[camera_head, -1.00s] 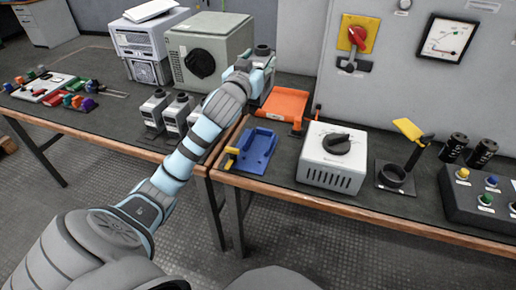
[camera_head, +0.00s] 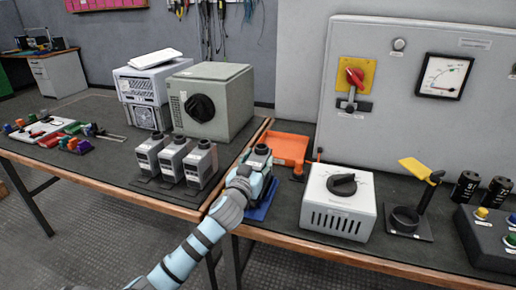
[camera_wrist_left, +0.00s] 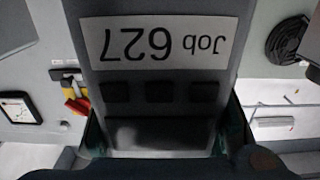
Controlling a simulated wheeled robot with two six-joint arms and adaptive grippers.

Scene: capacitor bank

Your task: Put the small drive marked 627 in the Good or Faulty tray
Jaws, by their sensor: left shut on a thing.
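My left gripper (camera_head: 250,170) is shut on a small grey drive (camera_head: 259,156). In the left wrist view the drive (camera_wrist_left: 160,85) fills the middle and its white label reads "Job 627", upside down. The drive is upright over or in front of the blue tray (camera_head: 262,208), which is mostly hidden by my gripper and the drive. I cannot tell whether the drive touches the tray. The orange tray (camera_head: 290,147) lies just behind and looks empty where it shows. No Good or Faulty marking is readable on either tray. My right gripper is out of view.
Several similar grey drives (camera_head: 173,158) stand in a row on the left table. A grey cabinet (camera_head: 212,100) stands behind them. A white box with a black knob (camera_head: 338,203) is close to the right of the blue tray. A yellow-topped lever (camera_head: 418,170) is further right.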

